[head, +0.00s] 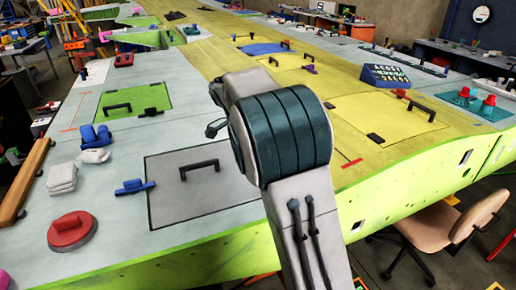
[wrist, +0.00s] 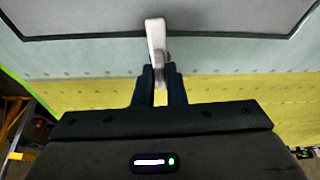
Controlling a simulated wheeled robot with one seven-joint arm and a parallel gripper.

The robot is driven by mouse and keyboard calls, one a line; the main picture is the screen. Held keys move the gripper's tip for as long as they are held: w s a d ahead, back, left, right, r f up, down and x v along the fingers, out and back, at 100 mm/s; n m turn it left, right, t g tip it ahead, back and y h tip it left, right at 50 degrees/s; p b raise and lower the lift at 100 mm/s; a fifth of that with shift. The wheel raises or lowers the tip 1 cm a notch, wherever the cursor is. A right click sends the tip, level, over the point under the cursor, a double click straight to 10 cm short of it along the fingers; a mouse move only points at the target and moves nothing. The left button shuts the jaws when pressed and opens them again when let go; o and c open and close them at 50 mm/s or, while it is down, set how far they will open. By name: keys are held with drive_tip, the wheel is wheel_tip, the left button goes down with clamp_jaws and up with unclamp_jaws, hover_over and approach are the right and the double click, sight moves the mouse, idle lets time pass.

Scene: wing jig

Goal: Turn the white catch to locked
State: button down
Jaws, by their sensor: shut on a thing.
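The white catch (wrist: 155,36) shows in the wrist view as a pale narrow lever at the edge of a grey panel (wrist: 70,20). My gripper (wrist: 159,72) has its two dark fingers on either side of the catch's lower end and is shut on it. The lever points nearly straight up and down in the wrist view, its upper end over the panel's dark outline. In the head view, my arm hides the catch and the fingertips. The grey panel (head: 235,185) with its black handle (head: 199,166) lies left of my arm there. I see no lock marking.
A blue catch (head: 134,187), a red round knob (head: 72,231) and pale cloth bundles (head: 62,178) sit left of the panel. A blue lettered box (head: 386,77) stands on the yellow skin at right. A brown chair (head: 445,235) stands beside the wing.

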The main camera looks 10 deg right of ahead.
drive_tip(key=shift+a+m, duration=0.1)
drive_tip(key=shift+m, duration=0.4)
drive_tip(key=shift+g, duration=0.3)
drive_tip(key=c, duration=1.5)
unclamp_jaws()
drive_tip(key=v, duration=1.3)
drive_tip(key=shift+a+r, duration=0.15)
drive_tip(key=shift+r, duration=0.25)
